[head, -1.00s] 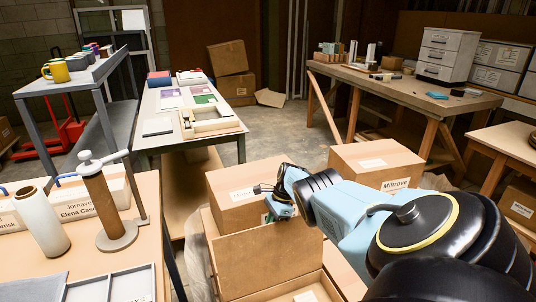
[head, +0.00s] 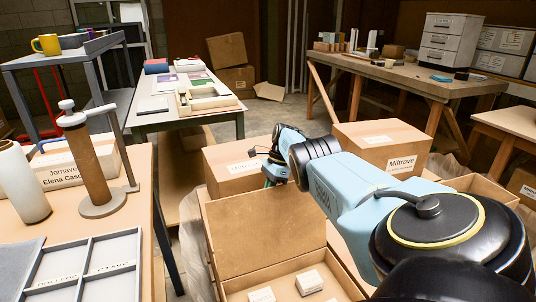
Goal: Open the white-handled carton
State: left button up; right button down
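No white handle can be made out on any carton in the head view. An open carton (head: 262,236) stands at bottom centre, its tall back flap raised, with small white-labelled boxes inside. Behind it is a closed carton (head: 222,166) with a white label, partly hidden by my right arm. A closed carton labelled Miltrove (head: 384,150) stands to the right, its lower part behind my arm. My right gripper (head: 272,173) is just above and behind the raised flap, at the closed carton's right side. Its fingers are too small and hidden to read. My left gripper is out of view.
The left table holds a white roll (head: 22,186), a brown cylinder on a stand (head: 90,165), a blue-handled box (head: 62,172) and a grey divided tray (head: 92,268). A white table (head: 190,115) stands behind.

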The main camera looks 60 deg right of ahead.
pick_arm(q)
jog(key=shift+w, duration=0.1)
pick_arm(e)
jog(key=shift+w, duration=0.15)
jog(key=c, duration=1.6)
grip_release()
jog(key=shift+w+f, duration=0.1)
jog(key=shift+o, duration=0.2)
